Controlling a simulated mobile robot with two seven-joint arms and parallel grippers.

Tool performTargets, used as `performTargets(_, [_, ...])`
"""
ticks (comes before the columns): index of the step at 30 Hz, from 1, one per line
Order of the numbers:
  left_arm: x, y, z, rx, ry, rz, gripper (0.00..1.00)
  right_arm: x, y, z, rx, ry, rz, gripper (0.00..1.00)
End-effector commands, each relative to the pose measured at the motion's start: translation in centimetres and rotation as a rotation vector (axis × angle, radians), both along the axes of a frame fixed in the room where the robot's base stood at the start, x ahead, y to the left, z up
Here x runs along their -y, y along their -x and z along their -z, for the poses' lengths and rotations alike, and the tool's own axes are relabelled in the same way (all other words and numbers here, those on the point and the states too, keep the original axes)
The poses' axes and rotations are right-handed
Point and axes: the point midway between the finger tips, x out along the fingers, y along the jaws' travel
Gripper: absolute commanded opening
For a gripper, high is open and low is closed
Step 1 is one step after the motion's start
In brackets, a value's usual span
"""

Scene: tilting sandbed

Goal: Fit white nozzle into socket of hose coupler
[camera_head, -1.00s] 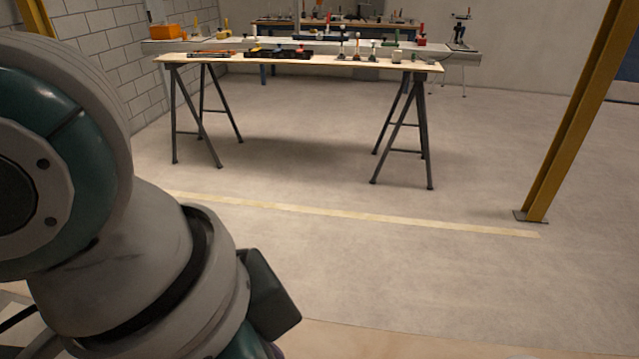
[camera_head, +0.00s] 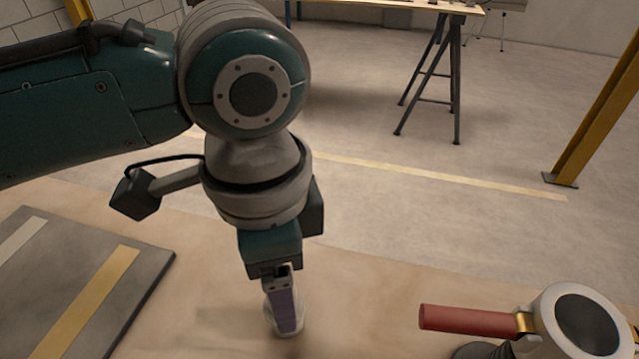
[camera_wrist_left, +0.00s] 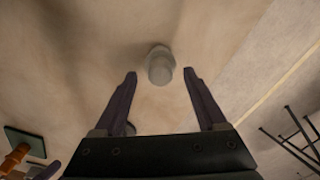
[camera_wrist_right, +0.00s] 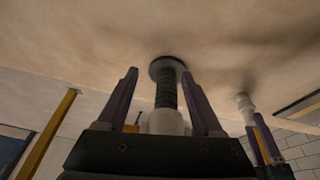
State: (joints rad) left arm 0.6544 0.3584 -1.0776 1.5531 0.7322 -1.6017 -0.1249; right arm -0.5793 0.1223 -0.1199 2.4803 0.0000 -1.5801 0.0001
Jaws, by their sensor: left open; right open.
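The white nozzle (camera_wrist_left: 160,66) stands on the sandy-coloured surface in the left wrist view, just beyond and between the open fingertips of my left gripper (camera_wrist_left: 159,77). In the head view, my left gripper (camera_head: 288,328) points down in front of the nozzle (camera_head: 299,318) and partly hides it. The hose coupler (camera_head: 546,318) stands at the lower right, with a red handle, a brass-coloured clamp and a dark round top. The right wrist view shows its black ribbed neck (camera_wrist_right: 166,90) between the open fingers of my right gripper (camera_wrist_right: 161,78); contact is unclear. The right gripper is outside the head view.
A dark plate (camera_head: 110,258) with yellow and pale strips lies on the left of the surface. Bare surface separates the nozzle from the coupler. A trestle table (camera_head: 430,75) and a yellow post (camera_head: 600,95) stand farther back on the floor.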

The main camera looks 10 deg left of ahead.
Motion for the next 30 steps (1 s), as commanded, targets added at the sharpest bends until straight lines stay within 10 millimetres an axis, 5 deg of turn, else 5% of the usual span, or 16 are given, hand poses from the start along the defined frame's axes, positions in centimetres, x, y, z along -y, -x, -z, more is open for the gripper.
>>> performTargets(4, [0.0, 0.0, 2.0, 0.001, 0.000, 0.000, 0.74, 0.0, 0.0, 0.6, -0.001, 0.000, 0.000, 0.68])
performTargets(12, [0.0, 0.0, 2.2, 0.002, 0.000, 0.001, 0.74, 0.0, 0.0, 0.6, -0.001, -0.001, 0.000, 0.68])
performTargets(30, [0.0, 0.0, 2.2, 0.002, 0.000, 0.001, 0.07, -0.1, 0.1, 0.6, -0.002, -0.004, 0.002, 0.68])
